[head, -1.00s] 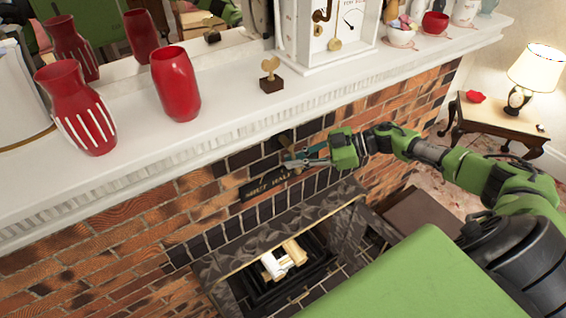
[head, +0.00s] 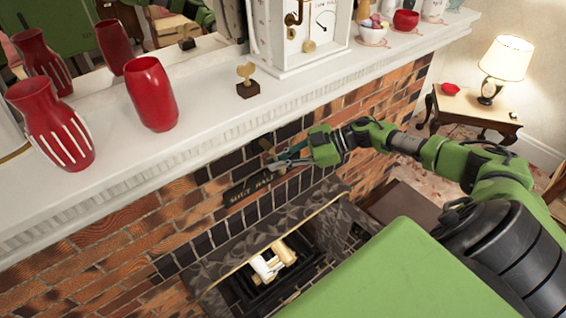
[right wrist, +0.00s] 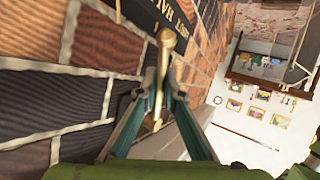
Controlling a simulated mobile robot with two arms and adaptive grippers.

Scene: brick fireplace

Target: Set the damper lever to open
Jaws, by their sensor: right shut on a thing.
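The damper lever (right wrist: 160,75) is a slim brass rod with a round knob, standing out from the brick wall. In the head view its dark brass end (head: 266,145) shows just above my right gripper (head: 284,162). In the right wrist view the rod runs between the two teal fingers of the right gripper (right wrist: 156,100), which is shut on it. A dark plate (head: 248,187) with gold lettering reading "SHUT HALF" sits beside the lever; the gripper covers the rest of its text. My left gripper is out of view.
The white mantel shelf (head: 190,130) juts out above, with red vases (head: 151,94), a small ornament (head: 247,82) and a white clock (head: 300,38) on it. The firebox with logs (head: 272,262) is below. A side table with a lamp (head: 505,60) stands at right.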

